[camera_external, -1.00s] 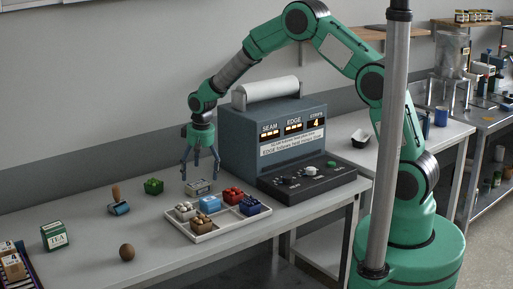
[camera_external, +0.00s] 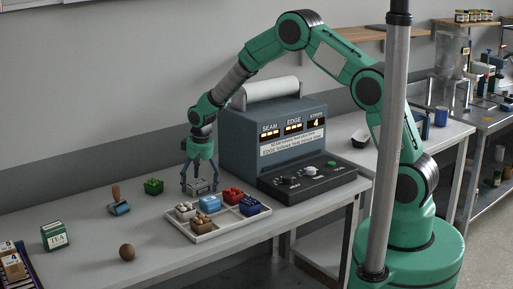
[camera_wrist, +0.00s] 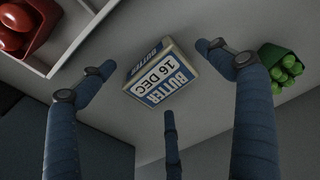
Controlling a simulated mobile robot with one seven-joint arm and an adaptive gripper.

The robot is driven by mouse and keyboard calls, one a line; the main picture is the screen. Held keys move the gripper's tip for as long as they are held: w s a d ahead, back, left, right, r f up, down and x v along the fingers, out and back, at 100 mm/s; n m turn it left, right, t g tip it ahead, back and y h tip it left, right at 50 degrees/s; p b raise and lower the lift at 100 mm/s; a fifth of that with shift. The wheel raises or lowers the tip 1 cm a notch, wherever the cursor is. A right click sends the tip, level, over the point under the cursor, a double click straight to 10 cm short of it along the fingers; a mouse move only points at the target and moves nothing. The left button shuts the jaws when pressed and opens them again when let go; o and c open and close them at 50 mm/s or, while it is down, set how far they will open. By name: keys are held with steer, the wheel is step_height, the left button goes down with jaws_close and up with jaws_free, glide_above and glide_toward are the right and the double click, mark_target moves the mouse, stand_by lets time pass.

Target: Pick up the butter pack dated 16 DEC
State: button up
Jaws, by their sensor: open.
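The butter pack (camera_wrist: 160,75) shows in the wrist view as a blue and cream box printed "BUTTER" and "16 DEC". In the external view the pack (camera_external: 199,188) lies on the table behind the tray. My gripper (camera_external: 198,187) is open, pointing down, low over the pack. In the wrist view its fingers (camera_wrist: 160,75) stand to the left, right and below the pack, with clear gaps at both sides. Whether any finger touches it cannot be told.
A white divided tray (camera_external: 205,238) with several coloured packs stands just in front. The grey machine (camera_external: 262,140) stands close on the right.

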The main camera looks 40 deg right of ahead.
mark_target(198, 184)
steer(key=shift+c, duration=0.5)
steer(key=c, duration=1.6)
steer(key=shift+r, duration=0.2)
steer(key=shift+c, duration=0.2)
step_height(198, 184, up, 10)
steer(key=p, duration=0.1)
steer(key=shift+f, duration=0.15)
